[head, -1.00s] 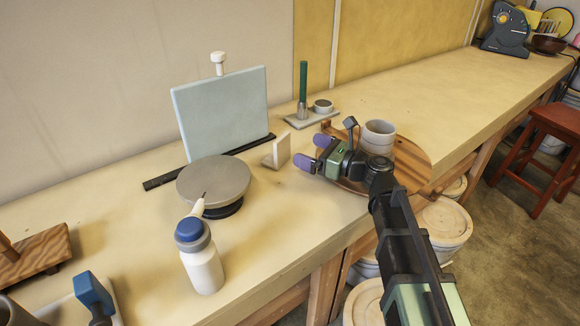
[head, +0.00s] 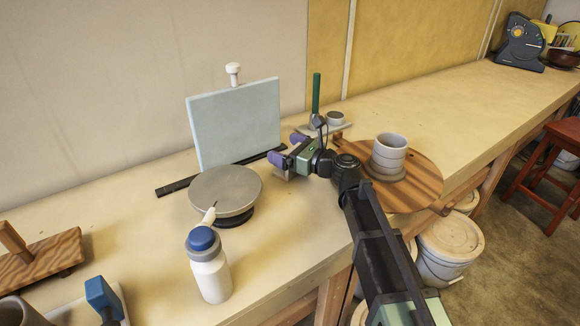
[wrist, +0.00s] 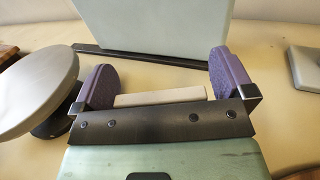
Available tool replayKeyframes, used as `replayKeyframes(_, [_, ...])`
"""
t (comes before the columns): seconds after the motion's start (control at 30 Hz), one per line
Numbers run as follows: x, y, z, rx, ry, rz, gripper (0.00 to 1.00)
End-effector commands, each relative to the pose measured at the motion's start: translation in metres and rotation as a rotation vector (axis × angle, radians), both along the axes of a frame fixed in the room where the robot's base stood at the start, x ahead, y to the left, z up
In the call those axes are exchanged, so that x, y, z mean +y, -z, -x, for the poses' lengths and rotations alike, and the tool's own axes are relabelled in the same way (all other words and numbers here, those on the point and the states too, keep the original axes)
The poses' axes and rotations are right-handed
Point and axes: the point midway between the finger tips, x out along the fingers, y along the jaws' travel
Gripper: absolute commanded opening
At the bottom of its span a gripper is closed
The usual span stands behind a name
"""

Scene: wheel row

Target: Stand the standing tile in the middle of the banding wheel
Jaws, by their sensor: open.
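The banding wheel (head: 226,187) is a round grey disc on a dark foot, with its top bare. It also shows at the left of the wrist view (wrist: 38,92). The standing tile is a small pale beige piece just right of the wheel. In the head view my gripper mostly hides it. In the wrist view the tile (wrist: 160,96) shows its top edge between the two purple fingers, with gaps at both sides. My gripper (head: 287,149) is open around the tile, and its fingers (wrist: 163,68) do not appear to touch it.
A pale blue board (head: 235,120) stands behind the wheel on a black rail. A white bottle with a blue cap (head: 209,275) stands in front of the wheel. A grey cup (head: 388,152) sits on a round wooden board at the right. A green-handled tool (head: 316,95) stands behind my gripper.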

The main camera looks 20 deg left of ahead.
Motion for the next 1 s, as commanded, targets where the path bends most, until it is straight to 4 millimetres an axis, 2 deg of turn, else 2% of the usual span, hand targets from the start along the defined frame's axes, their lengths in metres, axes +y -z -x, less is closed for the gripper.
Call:
replayKeyframes(0.07, [0.0,0.0,0.0,0.0,0.0,0.0,0.97])
replayKeyframes(0.57, [-0.001,0.0,0.0,0.0,0.0,0.0,0.2])
replayKeyframes(0.83, [-0.001,-0.003,0.0,0.0,0.0,0.0,0.19])
replayKeyframes(1.0, [-0.001,-0.019,0.0,0.0,0.0,0.0,0.19])
